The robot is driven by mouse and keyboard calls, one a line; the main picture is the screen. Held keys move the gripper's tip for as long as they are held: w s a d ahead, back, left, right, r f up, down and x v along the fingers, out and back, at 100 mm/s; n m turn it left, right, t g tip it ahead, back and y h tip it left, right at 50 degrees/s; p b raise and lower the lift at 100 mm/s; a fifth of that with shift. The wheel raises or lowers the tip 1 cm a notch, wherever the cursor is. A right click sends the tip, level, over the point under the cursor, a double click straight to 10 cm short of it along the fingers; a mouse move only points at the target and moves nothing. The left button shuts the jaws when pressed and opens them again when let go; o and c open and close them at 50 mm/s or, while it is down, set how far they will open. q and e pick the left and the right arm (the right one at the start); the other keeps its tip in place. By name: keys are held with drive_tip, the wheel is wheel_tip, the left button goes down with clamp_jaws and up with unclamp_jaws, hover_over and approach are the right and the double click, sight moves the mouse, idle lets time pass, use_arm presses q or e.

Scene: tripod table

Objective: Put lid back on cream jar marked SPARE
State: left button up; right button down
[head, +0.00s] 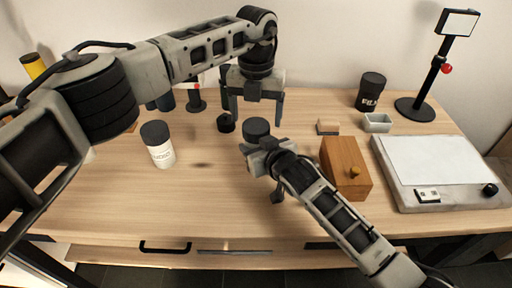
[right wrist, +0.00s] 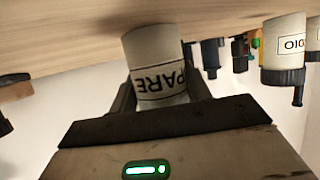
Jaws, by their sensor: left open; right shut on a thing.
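The cream jar marked SPARE (right wrist: 154,50) shows in the right wrist view with its label upside down, reading "PARE". My right gripper (head: 262,147) is shut on it near the middle of the table. In the head view, a black round piece (head: 256,128) shows at the top of the held jar and looks like a lid; how it is seated is hidden. My left gripper (head: 254,105) is open and empty, just behind and above this black piece, fingers pointing down. A similar cream jar (head: 162,154) with a black lid stands to the left; its label ends in "DIO" in the right wrist view.
Further right are a small tray (head: 377,122), a FILM canister (head: 370,92), a pale pad (head: 435,160) and a stand (head: 431,85). The front left table is clear.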

sight(256, 125)
use_arm(q)
drive_tip(key=shift+r, duration=0.55)
drive_tip(key=shift+c, duration=0.5)
wheel_tip(256, 125, up, 4)
drive_tip(key=shift+f+n, duration=0.25)
drive_tip(key=shift+n, duration=0.85)
drive_tip(key=shift+f, duration=4.05)
